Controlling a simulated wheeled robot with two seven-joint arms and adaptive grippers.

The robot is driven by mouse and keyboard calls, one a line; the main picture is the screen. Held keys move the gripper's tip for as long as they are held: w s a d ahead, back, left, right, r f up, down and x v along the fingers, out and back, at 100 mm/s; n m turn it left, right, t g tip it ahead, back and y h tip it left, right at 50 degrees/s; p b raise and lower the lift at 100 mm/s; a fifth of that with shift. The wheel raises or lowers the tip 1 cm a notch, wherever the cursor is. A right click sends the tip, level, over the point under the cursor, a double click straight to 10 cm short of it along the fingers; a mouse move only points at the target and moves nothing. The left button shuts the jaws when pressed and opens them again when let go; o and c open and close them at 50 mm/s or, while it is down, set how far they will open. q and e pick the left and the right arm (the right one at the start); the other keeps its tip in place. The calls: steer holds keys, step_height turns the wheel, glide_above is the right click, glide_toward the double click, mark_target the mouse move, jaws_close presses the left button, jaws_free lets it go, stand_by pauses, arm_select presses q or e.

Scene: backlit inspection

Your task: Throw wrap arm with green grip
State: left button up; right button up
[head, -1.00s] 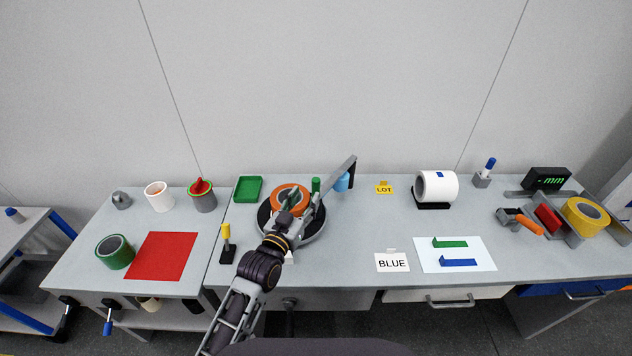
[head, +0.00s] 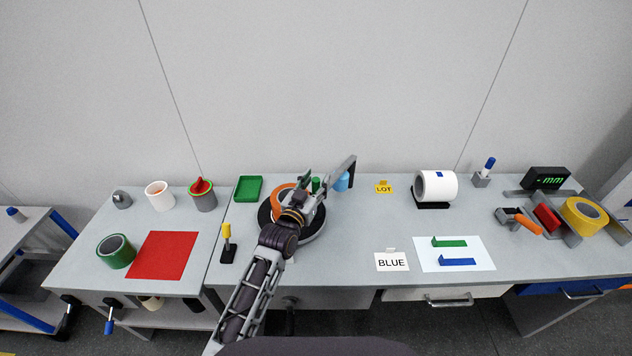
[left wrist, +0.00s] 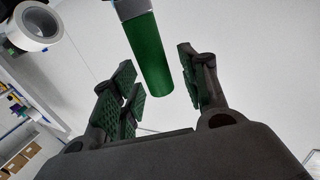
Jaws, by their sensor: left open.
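The wrap arm is a grey bar (head: 341,174) on the round turntable (head: 312,238), angled up to the right. Its green grip (head: 316,185) stands upright near my left gripper (head: 305,182), which reaches over the turntable. In the left wrist view the green grip (left wrist: 149,58) shows large between the open fingers of my left gripper (left wrist: 155,88), with space visible on both sides. An orange roll (head: 284,196) sits on the turntable, partly hidden by my left arm. My right gripper is not in view.
A light blue cylinder (head: 341,183) stands right behind the bar. A green tray (head: 248,188) lies left of the turntable, and a yellow-handled tool (head: 227,240) stands at its front left. The bench around the BLUE card (head: 391,262) is mostly clear.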

arm_select(q)
steer(key=shift+w+d, duration=0.1)
steer(key=shift+w, duration=0.1)
jaws_close()
stand_by(0.3)
